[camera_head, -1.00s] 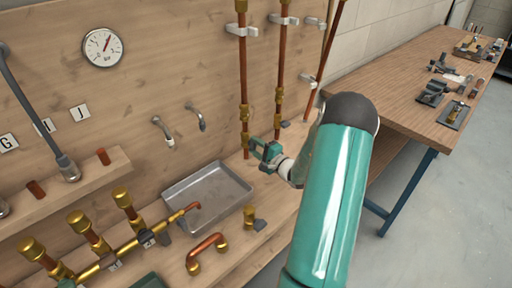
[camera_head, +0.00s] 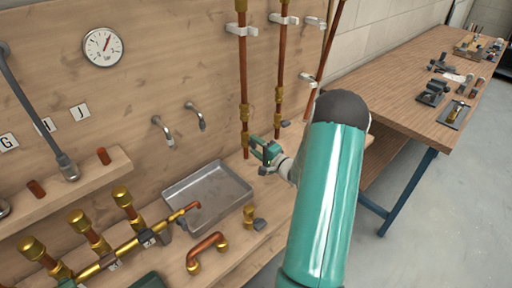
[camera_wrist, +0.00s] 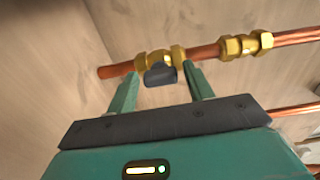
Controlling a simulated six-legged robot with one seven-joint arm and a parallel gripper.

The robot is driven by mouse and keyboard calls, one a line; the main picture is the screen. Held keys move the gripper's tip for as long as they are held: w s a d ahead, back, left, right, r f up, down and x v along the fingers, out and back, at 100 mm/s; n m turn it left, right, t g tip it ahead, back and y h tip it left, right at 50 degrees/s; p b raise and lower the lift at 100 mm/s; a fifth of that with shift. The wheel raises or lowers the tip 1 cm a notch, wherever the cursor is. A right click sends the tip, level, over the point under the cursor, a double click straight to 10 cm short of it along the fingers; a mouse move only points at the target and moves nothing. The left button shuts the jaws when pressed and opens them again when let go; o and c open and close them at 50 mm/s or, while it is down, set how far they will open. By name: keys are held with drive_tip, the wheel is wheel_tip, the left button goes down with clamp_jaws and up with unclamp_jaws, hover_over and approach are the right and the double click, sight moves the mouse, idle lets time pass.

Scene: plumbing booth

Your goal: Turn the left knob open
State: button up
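The left copper pipe (camera_head: 243,75) runs down the wooden wall, with a brass valve (camera_head: 245,140) near its lower end. My gripper (camera_head: 262,146) is just right of this valve and covers its knob in the head view. In the wrist view, the dark knob (camera_wrist: 160,77) sits on the brass valve (camera_wrist: 152,60), between my two green fingertips (camera_wrist: 160,71). The fingers are apart, with a visible gap on each side of the knob. The right pipe (camera_head: 281,70) has its own grey knob (camera_head: 286,123), to the right of my gripper.
A metal tray (camera_head: 207,190) lies on the bench below, left of my gripper. A third copper pipe (camera_head: 328,45) slants down at the right. Brass and copper fittings (camera_head: 120,250) stand at the front left. A wooden table (camera_head: 400,95) is at the right.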

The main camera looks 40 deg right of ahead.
drive_tip(key=shift+o, duration=0.4)
drive_tip(key=s, duration=1.3)
drive_tip(key=shift+s+d, duration=0.2)
drive_tip(key=shift+s, duration=0.15)
